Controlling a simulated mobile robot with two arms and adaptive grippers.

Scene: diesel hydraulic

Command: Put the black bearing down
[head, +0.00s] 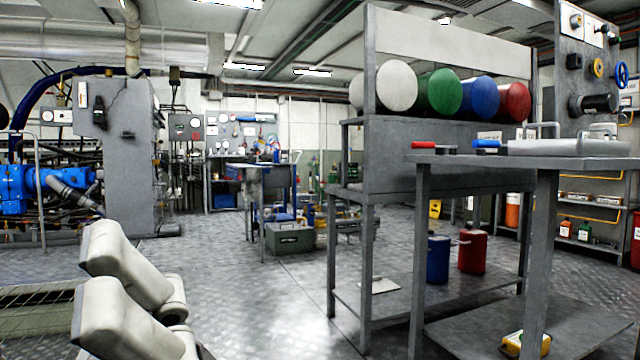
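I cannot make out a black bearing anywhere in the head view. White rounded links of my own arm show at the lower left, but no gripper fingers are visible there. Neither my left nor my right gripper is in view, so I cannot see whether one holds the bearing.
A grey metal table (490,160) stands at the right, with red-handled and blue-handled tools (486,146) and a grey case (570,147) on top. Behind it is a rack with coloured drums (440,92). Blue (438,260) and red (472,251) canisters stand below. Open floor (250,295) lies in the middle.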

